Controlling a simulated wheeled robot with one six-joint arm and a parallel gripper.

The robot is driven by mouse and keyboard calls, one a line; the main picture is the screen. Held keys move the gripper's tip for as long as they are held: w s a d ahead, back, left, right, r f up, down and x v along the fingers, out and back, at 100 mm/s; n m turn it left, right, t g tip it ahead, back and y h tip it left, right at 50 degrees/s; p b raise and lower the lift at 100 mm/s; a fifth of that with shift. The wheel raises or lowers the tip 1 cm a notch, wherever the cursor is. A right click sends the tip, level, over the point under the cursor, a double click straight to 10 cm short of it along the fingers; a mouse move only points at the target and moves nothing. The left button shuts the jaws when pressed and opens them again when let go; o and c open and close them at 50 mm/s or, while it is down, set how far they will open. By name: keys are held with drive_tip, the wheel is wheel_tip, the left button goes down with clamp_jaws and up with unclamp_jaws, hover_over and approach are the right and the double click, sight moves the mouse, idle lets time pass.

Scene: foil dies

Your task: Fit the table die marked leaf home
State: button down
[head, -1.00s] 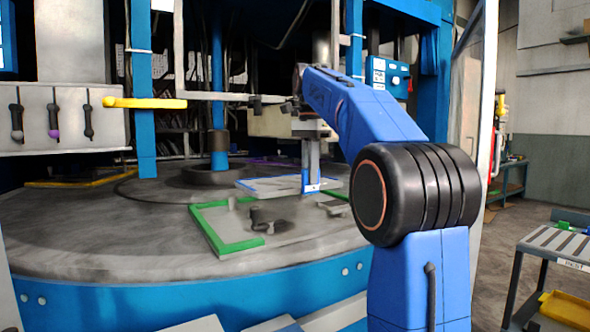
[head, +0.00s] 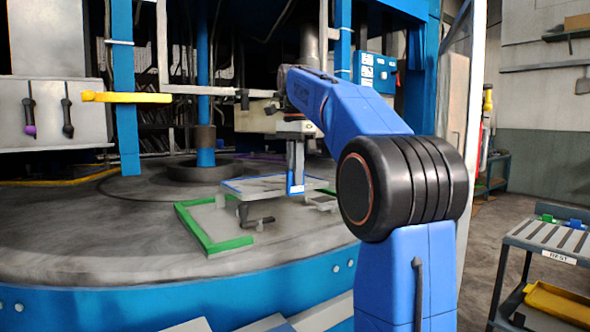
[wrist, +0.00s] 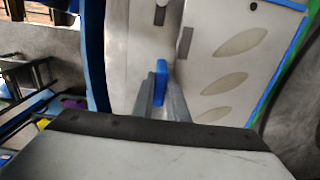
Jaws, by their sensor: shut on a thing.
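My gripper (head: 296,160) is over the round grey table (head: 90,230), fingers pointing down. In the wrist view the fingers (wrist: 161,90) are shut on a small blue piece (wrist: 160,72). In the head view a blue and white piece (head: 295,189) shows at the fingertips, in front of a pale plate edged in blue (head: 250,186). I cannot tell whether the held piece is part of that plate. The wrist view shows a pale plate with several leaf-shaped ovals (wrist: 222,82) and a blue edge.
A yellow bar (head: 125,97) juts out at left. Blue posts (head: 123,90) stand behind. A cart (head: 560,240) stands at right.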

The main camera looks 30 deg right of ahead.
drive_tip(key=shift+f, duration=3.5)
idle(0.7)
drive_tip(key=c, duration=1.7)
unclamp_jaws()
drive_tip(key=shift+f, duration=0.1)
drive_tip(key=shift+o, duration=0.2)
wheel_tip(320, 180, up, 12)
drive_tip(key=shift+s, duration=0.1)
